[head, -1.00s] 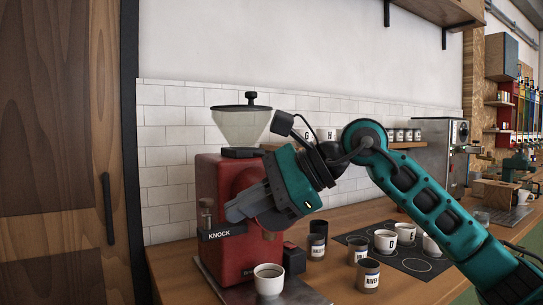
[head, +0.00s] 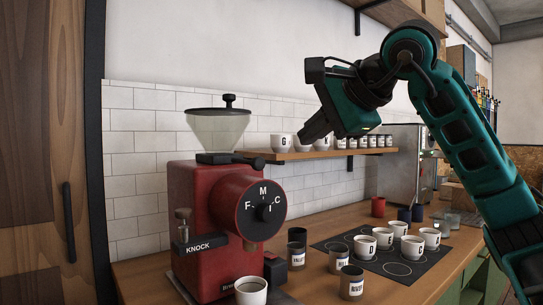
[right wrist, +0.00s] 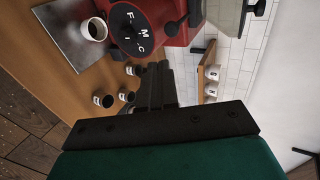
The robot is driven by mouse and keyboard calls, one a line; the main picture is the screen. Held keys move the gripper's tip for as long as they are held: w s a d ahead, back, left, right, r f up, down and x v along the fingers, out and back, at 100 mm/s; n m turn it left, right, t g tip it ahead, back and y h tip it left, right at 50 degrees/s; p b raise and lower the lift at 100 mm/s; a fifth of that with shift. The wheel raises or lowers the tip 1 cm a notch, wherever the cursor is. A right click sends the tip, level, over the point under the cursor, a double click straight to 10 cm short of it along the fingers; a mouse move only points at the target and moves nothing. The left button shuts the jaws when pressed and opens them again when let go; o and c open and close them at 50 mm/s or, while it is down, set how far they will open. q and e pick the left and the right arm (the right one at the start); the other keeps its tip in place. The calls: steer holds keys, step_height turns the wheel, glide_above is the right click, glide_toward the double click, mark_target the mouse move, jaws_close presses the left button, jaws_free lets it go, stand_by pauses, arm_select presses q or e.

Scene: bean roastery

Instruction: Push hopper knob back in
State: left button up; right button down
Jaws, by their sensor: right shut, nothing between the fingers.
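The red grinder (head: 190,215) stands on the counter, with a clear hopper (head: 218,130) on top. A black knob (head: 257,163) on a short bar sticks out to the right from the hopper's neck, above the round dial (head: 262,208) marked F, M, C. Whether any of the bar's travel is left, I cannot tell. My right gripper (head: 306,140) is shut and empty, up and to the right of the knob and apart from it in the picture. In the right wrist view its dark fingers (right wrist: 158,88) point toward the grinder (right wrist: 150,15). My left gripper is not in view.
A white cup (head: 251,293) stands at the grinder's foot. Dark cups (head: 351,282) stand to its right, with white cups on a dark mat (head: 400,268) beyond. A wall shelf (head: 325,153) carries cups behind my right gripper.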

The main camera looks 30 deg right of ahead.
glide_toward(260, 164)
step_height(260, 164, down, 3)
steer(key=w, duration=0.4)
steer(key=shift+f, duration=0.1)
steer(key=shift+w, duration=0.75)
